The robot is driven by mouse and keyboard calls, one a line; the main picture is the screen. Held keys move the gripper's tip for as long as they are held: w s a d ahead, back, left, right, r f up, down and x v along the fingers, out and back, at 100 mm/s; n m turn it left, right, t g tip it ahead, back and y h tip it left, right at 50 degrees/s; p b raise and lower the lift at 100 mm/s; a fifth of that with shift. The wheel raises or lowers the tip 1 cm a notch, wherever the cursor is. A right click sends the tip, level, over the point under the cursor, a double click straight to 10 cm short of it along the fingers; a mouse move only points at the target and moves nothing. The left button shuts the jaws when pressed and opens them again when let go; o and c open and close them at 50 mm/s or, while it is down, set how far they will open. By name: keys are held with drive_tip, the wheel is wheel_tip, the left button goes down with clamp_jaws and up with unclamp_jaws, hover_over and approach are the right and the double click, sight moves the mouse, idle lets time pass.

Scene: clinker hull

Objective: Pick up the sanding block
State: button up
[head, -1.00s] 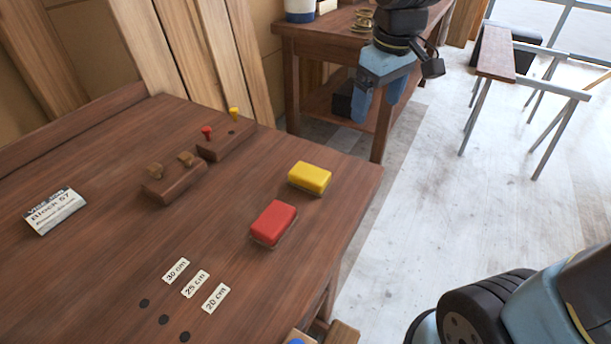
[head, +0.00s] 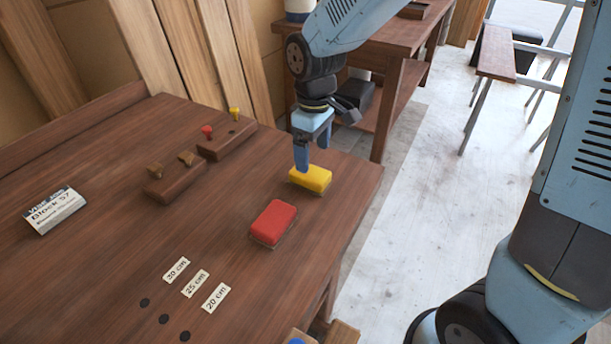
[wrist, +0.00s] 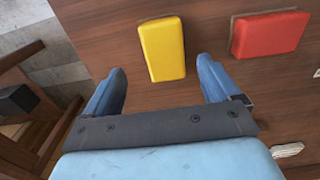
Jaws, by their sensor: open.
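Two block-shaped items that look like sanding blocks lie on the brown wooden table (head: 110,250). The yellow block (head: 312,179) is near the table's right edge, and the red block (head: 273,222) is nearer the camera. My gripper (head: 306,165) is open and points down at the yellow block's far side, its fingers partly overlapping that block in the head view. The red block (wrist: 269,34) lies beyond the right finger.
Two dark wooden holders stand behind, one with brown knobs (head: 172,178) and one with red and yellow pegs (head: 226,138). Length labels (head: 196,283) lie in front.

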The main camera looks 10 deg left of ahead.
drive_tip(key=shift+a+f, duration=0.15)
drive_tip(key=shift+f, duration=1.55)
drive_tip(key=shift+a+f, duration=0.15)
drive_tip(key=shift+f, duration=1.55)
drive_tip(key=shift+c, duration=0.3)
drive_tip(key=c, duration=1.1)
drive_tip(key=shift+r, duration=1.35)
drive_tip(key=shift+c, duration=0.2)
drive_tip(key=s+d+r, duration=0.1)
drive_tip(key=r, duration=0.1)
drive_tip(key=s+d+r, duration=0.1)
drive_tip(key=r, duration=0.1)
drive_tip(key=s+d+r, duration=0.1)
drive_tip(key=s+r, duration=0.1)
drive_tip(key=shift+r, duration=0.2)
drive_tip(key=s+d+r, duration=0.4)
drive_tip(key=s+d, duration=0.1)
drive_tip(key=s, duration=0.2)
drive_tip(key=shift+s, duration=0.25)
